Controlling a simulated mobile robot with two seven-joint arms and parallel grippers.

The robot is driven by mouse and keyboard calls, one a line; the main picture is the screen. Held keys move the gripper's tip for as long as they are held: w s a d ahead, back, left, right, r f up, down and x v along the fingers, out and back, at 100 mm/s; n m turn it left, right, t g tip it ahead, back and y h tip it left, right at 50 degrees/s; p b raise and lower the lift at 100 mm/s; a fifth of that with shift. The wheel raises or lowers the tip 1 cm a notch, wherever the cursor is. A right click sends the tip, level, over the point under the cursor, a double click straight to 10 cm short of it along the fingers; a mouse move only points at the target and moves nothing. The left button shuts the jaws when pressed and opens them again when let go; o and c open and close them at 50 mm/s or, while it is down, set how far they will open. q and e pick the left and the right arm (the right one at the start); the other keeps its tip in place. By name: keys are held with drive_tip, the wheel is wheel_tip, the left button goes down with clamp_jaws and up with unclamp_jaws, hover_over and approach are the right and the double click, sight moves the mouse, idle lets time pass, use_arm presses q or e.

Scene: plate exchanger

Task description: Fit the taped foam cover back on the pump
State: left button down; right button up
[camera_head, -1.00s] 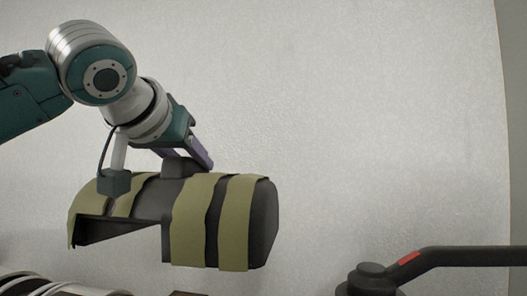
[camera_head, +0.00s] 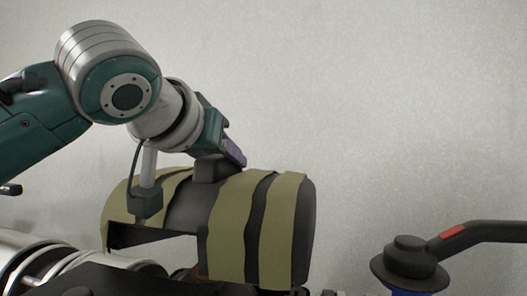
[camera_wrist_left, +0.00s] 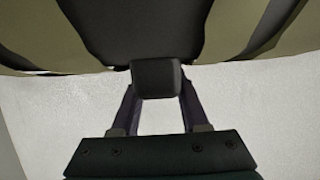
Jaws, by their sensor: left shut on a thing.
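The foam cover (camera_head: 228,222) is a dark grey half-shell with olive tape bands around it. It hangs in the air, open side down, with a cut-out at its lower left. My left gripper (camera_head: 215,163) comes from above and is shut on the block-like knob on top of the cover. In the left wrist view the knob (camera_wrist_left: 157,78) sits between the two fingers, with the taped cover (camera_wrist_left: 150,30) beyond. The pump is not clearly seen; machine parts directly under the cover are mostly hidden. My right gripper is not in view.
Silver pipework (camera_head: 60,262) lies at the lower left, close under the cover's left end. A black valve handle with a red mark (camera_head: 453,231) stands at the lower right on a dark round cap (camera_head: 408,262). A plain pale wall is behind.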

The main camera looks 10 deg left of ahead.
use_arm(q)
drive_tip(key=shift+a+f, duration=0.15)
drive_tip(key=shift+a, duration=0.1)
drive_tip(key=shift+d+f, duration=0.15)
drive_tip(key=shift+f, duration=1.75)
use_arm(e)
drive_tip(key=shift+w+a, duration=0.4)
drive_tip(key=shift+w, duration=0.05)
use_arm(q)
drive_tip(key=shift+w, duration=0.15)
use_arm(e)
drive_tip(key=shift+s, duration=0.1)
